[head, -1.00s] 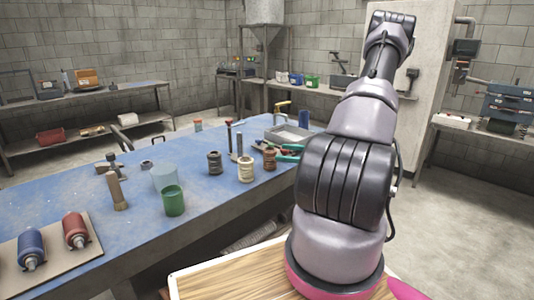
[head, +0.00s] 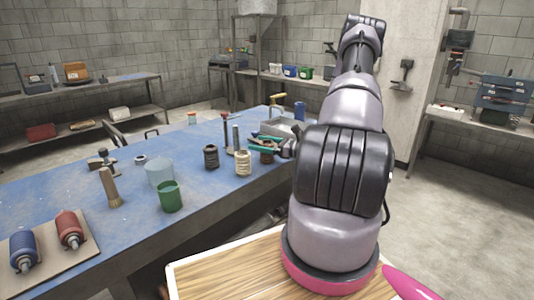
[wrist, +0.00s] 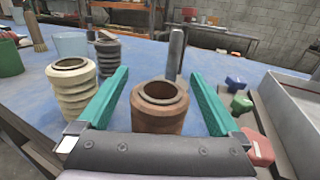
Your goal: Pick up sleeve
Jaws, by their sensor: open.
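A brown ribbed sleeve (wrist: 158,112) stands upright on the blue bench, its open top facing up. In the wrist view my gripper (wrist: 160,72) is open, with one teal finger on each side of this sleeve and visible gaps between. The gripper body hides the sleeve's base. A cream ribbed sleeve (wrist: 71,90) stands just outside the left finger, and a black one (wrist: 108,58) stands behind it. In the head view the cream sleeve (head: 243,163) and black sleeve (head: 211,157) stand left of my gripper (head: 263,143). The brown one is largely hidden there.
A grey metal post (wrist: 175,52) stands just behind the brown sleeve. A metal tray (wrist: 290,112) and small blue (wrist: 235,83), green (wrist: 241,103) and red (wrist: 258,148) pieces lie to the right. A green cup (head: 170,196) and clear cup (head: 160,172) stand left.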

